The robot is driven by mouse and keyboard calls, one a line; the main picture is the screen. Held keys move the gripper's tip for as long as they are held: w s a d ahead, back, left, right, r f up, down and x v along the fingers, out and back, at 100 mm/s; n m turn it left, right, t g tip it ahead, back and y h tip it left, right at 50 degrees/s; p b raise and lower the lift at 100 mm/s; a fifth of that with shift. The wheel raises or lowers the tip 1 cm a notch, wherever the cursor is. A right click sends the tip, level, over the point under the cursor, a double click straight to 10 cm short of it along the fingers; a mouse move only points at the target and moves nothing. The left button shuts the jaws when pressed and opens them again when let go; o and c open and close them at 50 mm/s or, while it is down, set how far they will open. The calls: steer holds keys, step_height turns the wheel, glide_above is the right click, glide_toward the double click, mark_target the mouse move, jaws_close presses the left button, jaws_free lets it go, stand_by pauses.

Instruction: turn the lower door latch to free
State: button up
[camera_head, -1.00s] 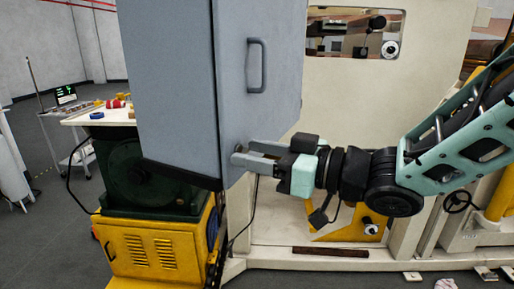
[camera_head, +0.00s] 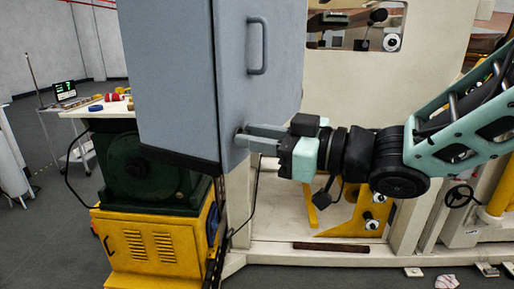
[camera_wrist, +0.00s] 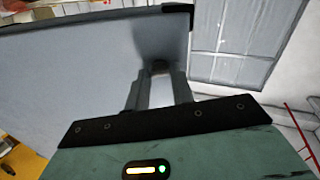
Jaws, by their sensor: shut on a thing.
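The lower door latch (camera_head: 239,136) is a small grey piece low on the narrow face of the blue-grey door (camera_head: 262,95). My gripper (camera_head: 246,137) reaches it from the right, its two grey fingers shut on the latch at the door face. The fingers cover most of the latch, so its turn angle cannot be read. In the wrist view my gripper (camera_wrist: 159,84) points at the grey door panel (camera_wrist: 75,65), with a pale bit of the latch (camera_wrist: 160,67) between the fingertips.
A yellow cabinet (camera_head: 155,245) with a green machine (camera_head: 145,175) stands below left. A cream machine frame (camera_head: 350,85) is behind my arm. A dark bar (camera_head: 330,246) lies low in front of it.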

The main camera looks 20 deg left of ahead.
steer(key=shift+f+n+b, duration=0.1)
steer(key=shift+n+b, duration=8)
steer(key=shift+b, duration=1.65)
steer(key=o, duration=1)
steer(key=d, duration=0.5)
steer(key=s+d+b, duration=0.1)
steer(key=d, duration=0.5)
steer(key=s+d+b, duration=0.1)
steer(key=d, duration=0.5)
steer(key=shift+s+d, duration=0.1)
steer(key=shift+s, duration=0.15)
